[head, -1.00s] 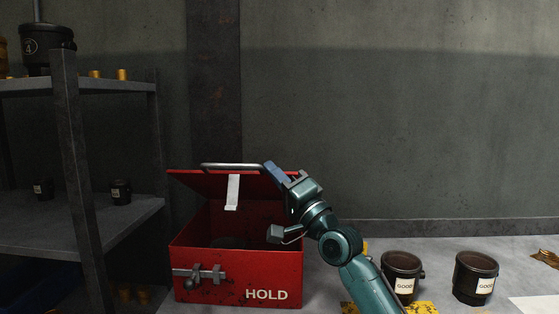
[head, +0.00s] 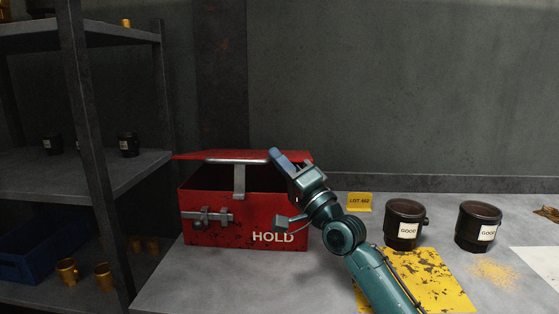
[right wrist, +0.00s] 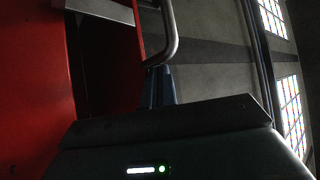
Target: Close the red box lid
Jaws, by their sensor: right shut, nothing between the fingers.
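The red box (head: 225,207) marked HOLD stands on the grey table, with a dark gap between its front wall and its lid. The red lid (head: 215,155) is tilted partway down over the box, its metal handle and hanging hasp strap (head: 239,182) at the front edge. My right gripper (head: 274,153) is shut and empty, its blue fingers at the right end of the handle. In the right wrist view the handle bar (right wrist: 166,45) runs down to the fingers (right wrist: 160,88) and appears to touch them. The left gripper is not in view.
Two black pots labelled GOOD (head: 405,225) (head: 478,227) and a yellow LOT card (head: 359,202) stand to the right. A yellow worn plate (head: 425,280) lies under my forearm. A grey shelf rack (head: 90,180) stands close on the left.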

